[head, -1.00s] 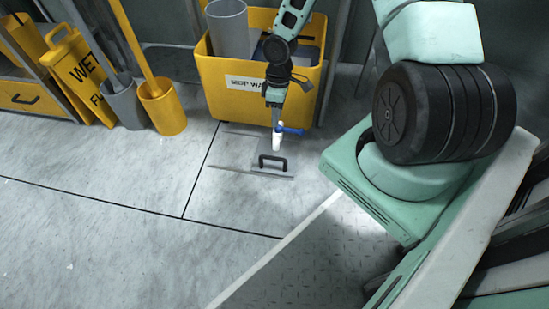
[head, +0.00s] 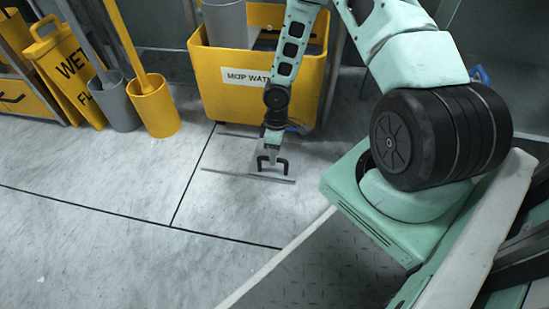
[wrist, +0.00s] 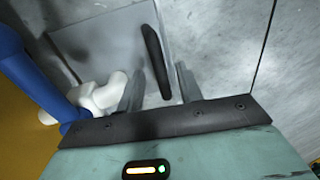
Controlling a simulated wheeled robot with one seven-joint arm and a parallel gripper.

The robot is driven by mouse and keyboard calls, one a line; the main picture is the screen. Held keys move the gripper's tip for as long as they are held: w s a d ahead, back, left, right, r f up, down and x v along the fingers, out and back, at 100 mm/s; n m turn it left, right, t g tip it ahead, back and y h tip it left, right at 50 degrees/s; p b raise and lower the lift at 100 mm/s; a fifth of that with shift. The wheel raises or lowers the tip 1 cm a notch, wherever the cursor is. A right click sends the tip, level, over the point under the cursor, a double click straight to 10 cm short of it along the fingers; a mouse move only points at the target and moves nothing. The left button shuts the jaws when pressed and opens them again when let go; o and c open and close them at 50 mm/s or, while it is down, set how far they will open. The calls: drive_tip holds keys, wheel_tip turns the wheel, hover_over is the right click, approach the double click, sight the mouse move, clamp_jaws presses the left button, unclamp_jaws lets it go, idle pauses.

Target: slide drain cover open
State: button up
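The drain cover (wrist: 110,40) is a flat grey plate on the floor with an upright black bar handle (wrist: 157,62). In the head view, the handle (head: 285,166) stands just behind the near metal rail (head: 240,175), and my arm hides much of the cover. My gripper (wrist: 160,90) is open, with one finger on each side of the handle's near end. Gaps show beside the handle, so it does not look gripped. In the head view my gripper (head: 270,162) points down at the handle.
A white fitting (wrist: 105,95) with a blue part (wrist: 35,80) lies close left of my fingers in the wrist view. The yellow mop-water bin (head: 225,85) stands behind. A yellow bucket (head: 153,108) and wet-floor sign (head: 70,70) stand left. Floor left of the rails is clear.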

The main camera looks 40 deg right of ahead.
drive_tip(key=shift+f, duration=0.25)
clamp_jaws()
drive_tip(key=w+a+p, duration=0.5)
drive_tip(key=w+a, duration=0.5)
drive_tip(key=w, duration=0.2)
drive_tip(key=shift+w, duration=0.3)
unclamp_jaws()
drive_tip(key=shift+r+p, duration=0.15)
drive_tip(key=shift+p, duration=0.15)
wheel_tip(320, 180, up, 17)
drive_tip(key=w+d+p, duration=0.2)
drive_tip(key=p, duration=0.6)
drive_tip(key=shift+d+p, duration=0.3)
drive_tip(key=shift+d, duration=0.05)
